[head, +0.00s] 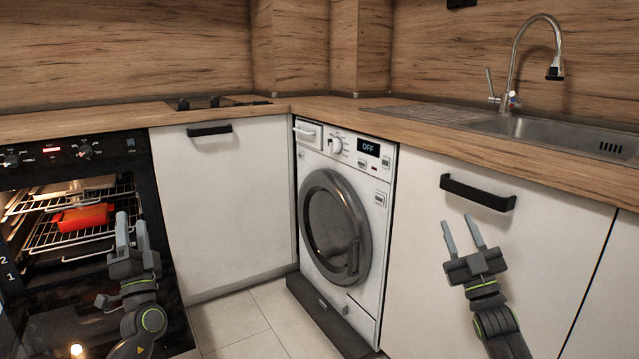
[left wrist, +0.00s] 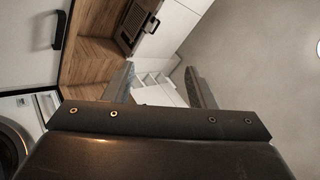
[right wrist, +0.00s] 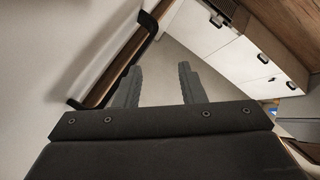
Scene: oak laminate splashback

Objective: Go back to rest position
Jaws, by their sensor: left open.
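My left gripper (head: 131,219) is raised in front of the oven at the left of the head view, its fingers pointing up. Its two fingers are apart with nothing between them, as the left wrist view (left wrist: 160,72) also shows. My right gripper (head: 457,219) is raised in front of the white cabinet door under the sink counter, also pointing up. Its fingers are spread and empty in the right wrist view (right wrist: 158,70). Neither gripper visibly touches anything.
The lit oven (head: 68,148) holds a red dish (head: 84,217) on a wire rack (head: 45,236). A washing machine (head: 340,215) reading "OFF" stands in the corner. A black handle (head: 477,192) is above my right gripper. Floor (head: 240,318) between the arms is clear.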

